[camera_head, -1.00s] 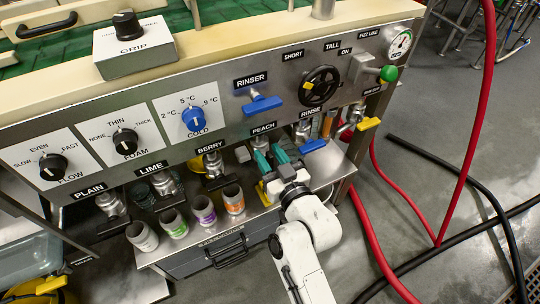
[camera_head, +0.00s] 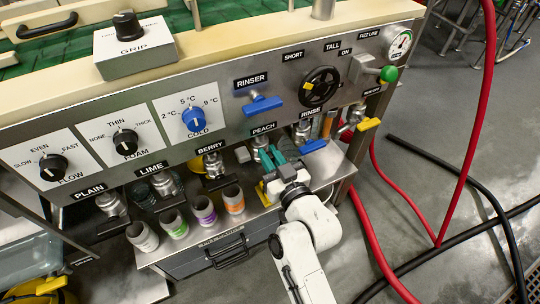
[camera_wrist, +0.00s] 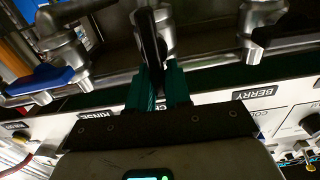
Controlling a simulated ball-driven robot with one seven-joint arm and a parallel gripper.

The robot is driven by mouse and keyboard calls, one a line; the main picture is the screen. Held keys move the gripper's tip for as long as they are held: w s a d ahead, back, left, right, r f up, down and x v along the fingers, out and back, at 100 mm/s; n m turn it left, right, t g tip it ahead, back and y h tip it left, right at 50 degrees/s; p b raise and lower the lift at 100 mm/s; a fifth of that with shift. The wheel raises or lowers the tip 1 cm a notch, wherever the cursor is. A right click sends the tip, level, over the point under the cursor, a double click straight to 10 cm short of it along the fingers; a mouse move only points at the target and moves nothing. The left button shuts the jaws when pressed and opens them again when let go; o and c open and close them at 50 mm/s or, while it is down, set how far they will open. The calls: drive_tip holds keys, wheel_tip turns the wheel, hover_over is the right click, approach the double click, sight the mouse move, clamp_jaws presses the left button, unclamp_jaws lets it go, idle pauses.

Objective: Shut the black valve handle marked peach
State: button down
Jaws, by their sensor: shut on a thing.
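The label PEACH (camera_head: 263,128) marks a steel valve (camera_head: 260,143) on the front panel's lower edge. In the wrist view, its black handle (camera_wrist: 151,42) runs upward from between my gripper's two teal fingers (camera_wrist: 158,88). My gripper (camera_head: 271,156) is shut on that handle, just below the PEACH label in the head view. The fingers hide most of the handle there. The steel valve body (camera_wrist: 166,30) shows beside the handle in the wrist view.
The berry valve (camera_head: 212,165) is to the left, and the blue rinse handle (camera_head: 313,146) is close on the right. Several colour-banded cups, including an orange-banded one (camera_head: 233,200), stand on the shelf left of my arm. Red and black hoses lie on the floor at right.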

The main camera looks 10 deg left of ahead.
drive_tip(key=shift+w+d+f+m+p, duration=0.1)
drive_tip(key=shift+w+d+m+p, duration=0.15)
drive_tip(key=shift+m, duration=1.15)
drive_tip(key=shift+w+d+f+m+p, duration=0.15)
drive_tip(key=shift+d+m, duration=0.15)
drive_tip(key=shift+m, duration=1.1)
drive_tip(key=shift+w+d+f+m+p, duration=0.15)
drive_tip(key=shift+d+m+p, duration=0.1)
drive_tip(key=shift+m, duration=1.15)
drive_tip(key=c, duration=1.1)
unclamp_jaws()
drive_tip(key=shift+c, duration=0.2)
drive_tip(key=v, duration=1.1)
drive_tip(key=shift+b, duration=0.35)
